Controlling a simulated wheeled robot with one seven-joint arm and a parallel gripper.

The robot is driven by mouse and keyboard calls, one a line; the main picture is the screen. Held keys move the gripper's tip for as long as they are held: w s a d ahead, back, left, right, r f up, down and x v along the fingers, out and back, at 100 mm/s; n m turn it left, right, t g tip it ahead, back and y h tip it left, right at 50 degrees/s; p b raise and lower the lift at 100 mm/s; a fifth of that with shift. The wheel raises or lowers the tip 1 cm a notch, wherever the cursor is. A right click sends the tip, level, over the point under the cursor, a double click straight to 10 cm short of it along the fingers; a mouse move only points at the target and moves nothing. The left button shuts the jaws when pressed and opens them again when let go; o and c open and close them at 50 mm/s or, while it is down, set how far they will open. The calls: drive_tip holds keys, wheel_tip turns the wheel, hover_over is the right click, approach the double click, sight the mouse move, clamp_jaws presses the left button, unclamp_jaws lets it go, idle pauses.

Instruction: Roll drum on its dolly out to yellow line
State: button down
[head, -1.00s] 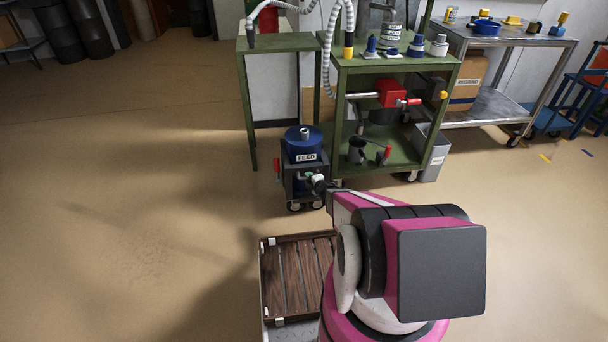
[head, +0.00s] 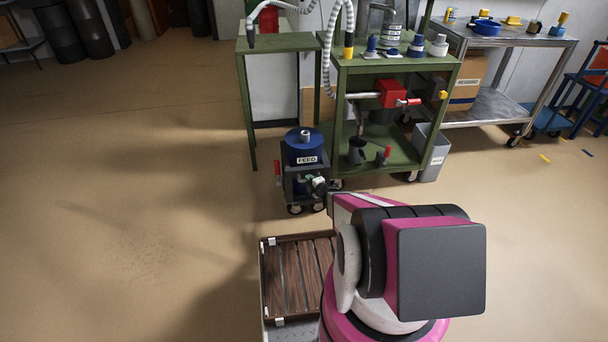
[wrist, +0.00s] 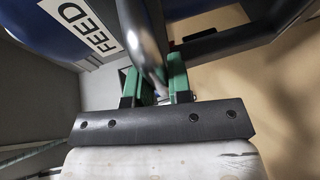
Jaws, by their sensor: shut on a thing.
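The blue drum (head: 305,145) with a FEED label stands upright on its dark wheeled dolly (head: 293,187), in front of the green frame. The drum's side and label also show in the wrist view (wrist: 92,28). My gripper (head: 316,184) is at the dolly's near right side, partly hidden by my arm. In the wrist view my gripper's green fingers (wrist: 153,88) are shut around the dolly's metal handle bar (wrist: 138,35). A short yellow floor mark (head: 545,158) shows far right; I cannot tell if it belongs to the yellow line.
The green bench (head: 388,62) with fittings stands just behind and right of the dolly. A grey bin (head: 432,160) is at its right leg. A steel cart (head: 490,100) stands farther right. The floor left of the dolly is clear.

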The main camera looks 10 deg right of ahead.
drive_tip(key=shift+s+f, duration=0.1)
drive_tip(key=shift+s, duration=1.05)
drive_tip(key=c, duration=1.1)
unclamp_jaws()
drive_tip(key=shift+s+f, duration=0.15)
drive_tip(key=shift+f+v, duration=0.2)
drive_tip(key=shift+v, duration=3.15)
drive_tip(key=shift+d, duration=0.1)
drive_tip(key=x, duration=0.6)
